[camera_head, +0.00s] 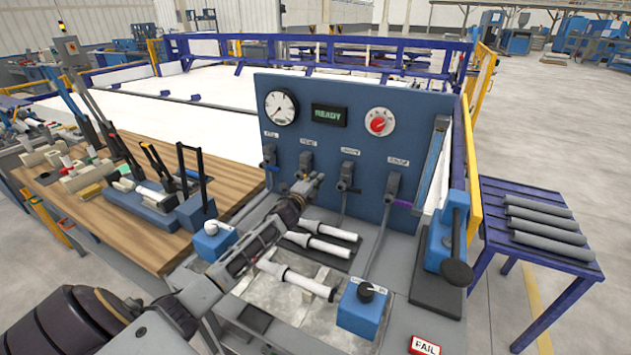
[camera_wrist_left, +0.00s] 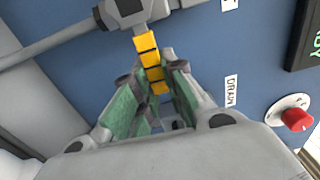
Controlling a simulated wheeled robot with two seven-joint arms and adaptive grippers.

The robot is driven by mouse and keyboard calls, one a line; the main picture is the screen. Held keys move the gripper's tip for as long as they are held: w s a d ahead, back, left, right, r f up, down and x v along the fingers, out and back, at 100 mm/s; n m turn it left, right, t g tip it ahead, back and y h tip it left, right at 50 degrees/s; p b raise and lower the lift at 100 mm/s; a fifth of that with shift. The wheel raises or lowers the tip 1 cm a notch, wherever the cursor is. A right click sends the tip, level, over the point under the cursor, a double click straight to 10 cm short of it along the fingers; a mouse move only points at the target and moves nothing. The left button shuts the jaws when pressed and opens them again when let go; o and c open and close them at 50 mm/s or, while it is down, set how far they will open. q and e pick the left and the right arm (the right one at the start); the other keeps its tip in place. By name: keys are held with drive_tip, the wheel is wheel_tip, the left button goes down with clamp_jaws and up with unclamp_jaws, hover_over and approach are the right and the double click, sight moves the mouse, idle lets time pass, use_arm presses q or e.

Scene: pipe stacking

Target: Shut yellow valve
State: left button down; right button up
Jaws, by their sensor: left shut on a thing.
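The yellow valve handle (camera_wrist_left: 152,66) shows in the left wrist view, banded with dark lines and joined to a dark valve body (camera_wrist_left: 124,10). It lies roughly crosswise to the grey pipe (camera_wrist_left: 60,42) from that body. My left gripper (camera_wrist_left: 160,92) is shut on the handle's free end, with green-lined fingers on either side. In the head view, my left gripper (camera_head: 312,184) is at the second valve from the left on the blue panel (camera_head: 335,100); the yellow handle is hidden there. My right gripper is not in view.
A blue-handled valve (camera_head: 269,158) is to the left, a black-handled valve (camera_head: 346,176) and a purple-handled valve (camera_head: 394,190) to the right. White-and-grey pipes (camera_head: 298,280) lie below my arm. A blue knob box (camera_head: 362,308) and a lever press (camera_head: 442,245) stand at right.

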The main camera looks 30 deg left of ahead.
use_arm(q)
drive_tip(key=c, duration=1.5)
unclamp_jaws()
drive_tip(key=shift+f, duration=0.1)
drive_tip(key=shift+o, duration=0.2)
drive_tip(key=shift+s, duration=0.1)
drive_tip(key=s+d, duration=0.1)
drive_tip(key=s, duration=1)
drive_tip(key=shift+s+d, duration=0.2)
drive_tip(key=shift+s, duration=0.15)
drive_tip(key=shift+s+f, duration=0.1)
